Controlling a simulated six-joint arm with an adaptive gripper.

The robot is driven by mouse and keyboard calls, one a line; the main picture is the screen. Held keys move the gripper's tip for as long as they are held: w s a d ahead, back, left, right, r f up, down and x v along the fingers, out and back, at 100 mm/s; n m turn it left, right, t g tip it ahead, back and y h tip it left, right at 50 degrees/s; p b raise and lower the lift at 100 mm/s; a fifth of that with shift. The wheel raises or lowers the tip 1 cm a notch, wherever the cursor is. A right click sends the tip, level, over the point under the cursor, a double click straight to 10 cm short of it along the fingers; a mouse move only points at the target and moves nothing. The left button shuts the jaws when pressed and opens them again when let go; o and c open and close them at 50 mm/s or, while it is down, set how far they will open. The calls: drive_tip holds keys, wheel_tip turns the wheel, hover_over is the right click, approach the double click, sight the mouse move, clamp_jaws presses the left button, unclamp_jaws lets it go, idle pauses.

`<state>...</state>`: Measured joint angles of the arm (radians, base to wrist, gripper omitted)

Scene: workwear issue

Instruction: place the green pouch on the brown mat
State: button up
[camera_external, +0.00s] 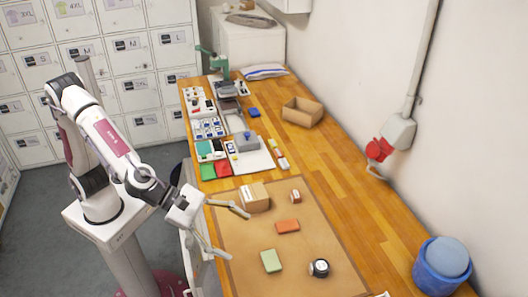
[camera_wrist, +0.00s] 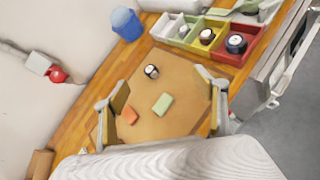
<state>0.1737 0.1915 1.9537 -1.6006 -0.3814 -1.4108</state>
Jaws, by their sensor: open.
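The green pouch (camera_external: 271,261) lies flat on the brown mat (camera_external: 241,270) near its front part. The pouch (camera_wrist: 163,104) also shows in the wrist view, between my fingers in the picture, with the mat (camera_wrist: 185,82) around it. My gripper (camera_external: 238,236) is open and empty, with its fingers spread wide. It hangs over the left side of the mat, left of the pouch in the external view. In the wrist view my gripper (camera_wrist: 163,90) has one finger at the left and one at the right.
An orange item (camera_external: 288,226), a black-and-white round item (camera_external: 319,267), a small brown box (camera_external: 295,196) and a cardboard box (camera_external: 256,198) also stand on the mat. A divided tray (camera_wrist: 208,38) holds round items. A blue bin (camera_external: 440,272) is at the right.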

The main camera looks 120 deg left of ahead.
drive_tip(key=s+d+r+m+t+h, duration=0.1)
drive_tip(key=s+d+r+m+h, duration=0.35)
drive_tip(key=r+m, duration=0.35)
drive_tip(key=s+d+m+g+h, duration=0.15)
drive_tip(key=s+d+m, duration=0.25)
drive_tip(key=s+m, duration=0.8)
drive_tip(key=s+a+f+m+g+y, duration=0.1)
drive_tip(key=s+a+f+m, duration=0.2)
drive_tip(key=s+m, duration=0.2)
drive_tip(key=s+a+f+m+g+y, duration=0.1)
drive_tip(key=s+a+f+m+g, duration=0.1)
drive_tip(key=s, duration=0.9)
drive_tip(key=s+a+f+m+g, duration=0.2)
drive_tip(key=s+a+f+m, duration=0.2)
drive_tip(key=s+f+m, duration=0.2)
drive_tip(key=shift+s+a+f+m+y, duration=0.25)
drive_tip(key=shift+s+m+y, duration=0.15)
drive_tip(key=shift+s+m, duration=0.65)
